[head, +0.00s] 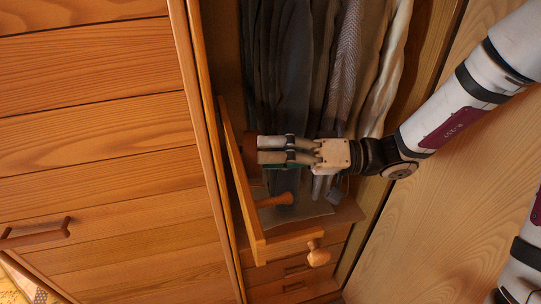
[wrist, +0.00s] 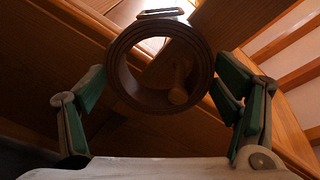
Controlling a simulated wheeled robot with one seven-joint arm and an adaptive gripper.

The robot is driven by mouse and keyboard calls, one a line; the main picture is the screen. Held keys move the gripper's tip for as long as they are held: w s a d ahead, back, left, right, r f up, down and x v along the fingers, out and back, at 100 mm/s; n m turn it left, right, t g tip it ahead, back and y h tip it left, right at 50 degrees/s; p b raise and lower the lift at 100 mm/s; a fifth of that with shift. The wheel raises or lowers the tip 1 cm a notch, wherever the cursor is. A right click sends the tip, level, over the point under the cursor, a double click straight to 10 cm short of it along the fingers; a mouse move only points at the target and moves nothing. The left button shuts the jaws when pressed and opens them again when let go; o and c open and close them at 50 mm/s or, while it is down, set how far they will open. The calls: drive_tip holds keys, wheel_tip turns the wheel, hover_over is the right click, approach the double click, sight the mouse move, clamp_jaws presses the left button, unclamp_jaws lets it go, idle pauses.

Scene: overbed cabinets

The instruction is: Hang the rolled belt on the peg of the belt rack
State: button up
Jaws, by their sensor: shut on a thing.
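My gripper (head: 272,151) is shut on the rolled belt, beside the belt rack (head: 241,190) in the open cabinet. The belt is a dark brown coil (wrist: 113,67) in the wrist view, its open hole facing the camera and its buckle (wrist: 160,13) at the top. In the head view only a brown part of the belt (head: 250,142) shows past the fingers. A wooden peg (head: 272,201) sticks out from the rack below my gripper. A round-ended peg (wrist: 178,95) shows through the coil. I cannot tell whether it passes into the hole.
Hanging trousers and other clothes (head: 345,70) fill the cabinet behind my gripper. A drawer front with a round knob (head: 318,257) is below the rack. A closed wooden front with a handle (head: 35,234) is at left, and a plain wooden panel (head: 440,210) at right.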

drive_tip(key=shift+s+a, duration=0.2)
drive_tip(key=o, duration=1.4)
drive_tip(key=shift+a, duration=0.1)
drive_tip(key=shift+w+d, duration=0.1)
drive_tip(key=shift+d, duration=0.1)
